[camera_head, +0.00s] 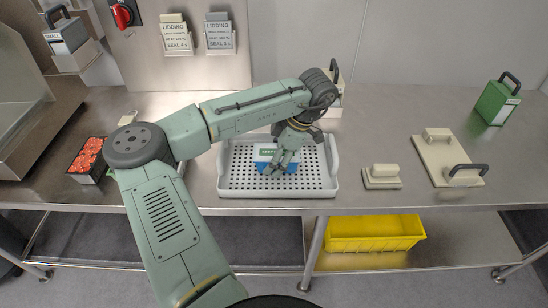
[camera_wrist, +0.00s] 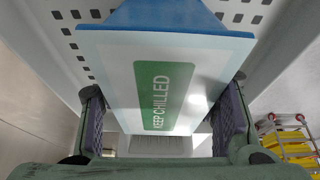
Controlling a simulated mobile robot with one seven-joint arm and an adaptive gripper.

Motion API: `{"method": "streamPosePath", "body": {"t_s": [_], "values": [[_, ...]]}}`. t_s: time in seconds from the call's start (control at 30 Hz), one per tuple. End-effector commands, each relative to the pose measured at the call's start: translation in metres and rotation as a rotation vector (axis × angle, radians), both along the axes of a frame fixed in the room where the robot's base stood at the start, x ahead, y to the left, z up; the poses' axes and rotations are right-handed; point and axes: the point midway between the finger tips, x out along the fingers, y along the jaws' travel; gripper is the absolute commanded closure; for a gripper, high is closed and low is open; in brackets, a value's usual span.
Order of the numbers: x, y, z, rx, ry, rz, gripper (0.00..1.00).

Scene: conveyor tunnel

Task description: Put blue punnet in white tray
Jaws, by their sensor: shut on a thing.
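The blue punnet (camera_head: 287,168) has a white sleeve with a green label and shows in the head view over the middle of the white tray. In the wrist view the punnet's sleeve (camera_wrist: 185,75), reading "KEEP CHILLED", fills the space between the fingers. My gripper (camera_head: 279,164) is shut on the punnet; its two fingers show either side of the sleeve in the wrist view (camera_wrist: 163,125). The white tray (camera_head: 230,180) has a perforated floor and raised rim and stands on the steel bench. I cannot tell whether the punnet touches the tray floor.
A black punnet of red food (camera_head: 88,155) lies at the left. A small cream block (camera_head: 381,177), a cream board with handles (camera_head: 448,158) and a green box (camera_head: 497,100) stand to the right. A yellow crate (camera_head: 374,232) sits on the lower shelf.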

Motion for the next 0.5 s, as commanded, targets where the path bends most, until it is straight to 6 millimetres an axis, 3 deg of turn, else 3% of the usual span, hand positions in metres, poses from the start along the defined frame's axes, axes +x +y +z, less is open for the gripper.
{"method": "streamPosePath", "body": {"t_s": [0.03, 0.33, 0.5], "values": [[0.0004, -0.0005, -0.0098, -0.005, 0.001, 0.003, 0.46], [-0.0002, -0.0013, -0.0096, -0.006, 0.003, 0.001, 0.26], [-0.0003, -0.0014, -0.0082, -0.005, 0.003, 0.000, 0.24]]}}
